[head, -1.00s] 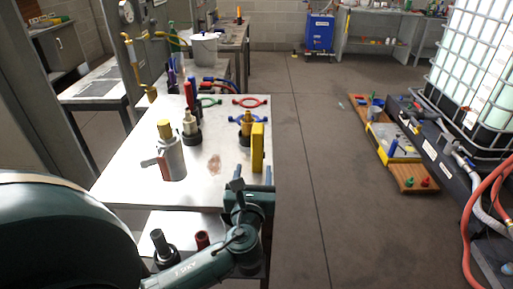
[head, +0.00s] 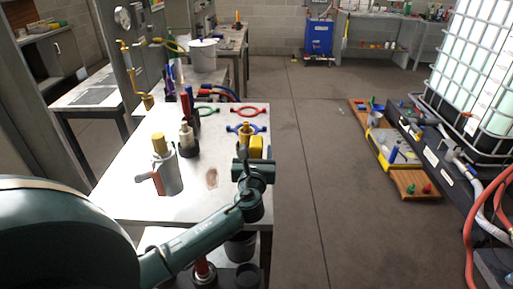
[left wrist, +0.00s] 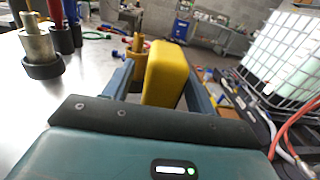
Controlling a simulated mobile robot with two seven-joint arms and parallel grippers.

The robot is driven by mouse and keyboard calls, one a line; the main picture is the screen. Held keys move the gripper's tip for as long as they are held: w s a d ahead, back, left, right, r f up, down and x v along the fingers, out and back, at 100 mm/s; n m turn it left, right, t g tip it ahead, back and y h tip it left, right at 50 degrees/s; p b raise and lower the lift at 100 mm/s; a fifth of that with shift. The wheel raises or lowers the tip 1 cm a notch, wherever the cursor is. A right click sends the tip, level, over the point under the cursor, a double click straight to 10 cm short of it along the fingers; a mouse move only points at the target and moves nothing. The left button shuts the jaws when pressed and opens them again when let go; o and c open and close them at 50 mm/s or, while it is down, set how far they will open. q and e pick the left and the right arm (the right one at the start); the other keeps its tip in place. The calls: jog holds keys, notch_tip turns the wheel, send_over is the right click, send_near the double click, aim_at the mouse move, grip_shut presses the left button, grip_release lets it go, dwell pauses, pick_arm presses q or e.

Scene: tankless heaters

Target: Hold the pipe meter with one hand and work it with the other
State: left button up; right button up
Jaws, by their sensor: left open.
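A yellow block-shaped device (head: 256,147), which I take to be the pipe meter, stands upright near the table's right edge. It also shows large in the left wrist view (left wrist: 166,72). My left gripper (head: 252,160) is open, with one finger on each side of the yellow device in the left wrist view. I cannot tell whether either finger touches it. The gripper hides the lower part of the device in the head view. My right gripper is not in view.
A grey cylinder with a yellow top (head: 168,168) stands on the metal table (head: 130,205), with a brass fitting (head: 187,138) behind it. Red (head: 249,111) and blue ring handles lie farther back. Open floor (head: 310,200) is to the right.

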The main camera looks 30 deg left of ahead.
pick_arm(q)
jog(key=shift+x, duration=1.05)
jog(key=shift+c, duration=0.6)
jog(key=c, duration=1.1)
jog(key=o, duration=1.2)
jog(key=v, duration=1.2)
